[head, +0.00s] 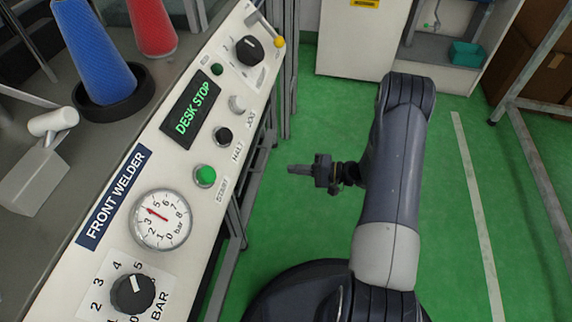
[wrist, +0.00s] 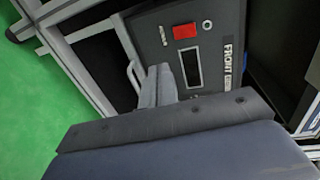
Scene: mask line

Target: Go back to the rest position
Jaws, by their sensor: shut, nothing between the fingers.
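My gripper (head: 291,169) hangs in the middle of the head view, its fingers pointing left toward the control panel. It is shut and holds nothing. Open space shows between its tips and the panel edge. My arm (head: 393,165) bends down from above on the right. In the wrist view, a dark grey part of my arm fills the bottom.
The FRONT WELDER panel (head: 115,235) on the left bears a green button (head: 205,175), a gauge (head: 161,219), knobs and a DESK STOP display (head: 191,109). A blue spool (head: 95,50) stands behind it. Green floor (head: 300,215) is clear. A dark panel has a red block (wrist: 185,31).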

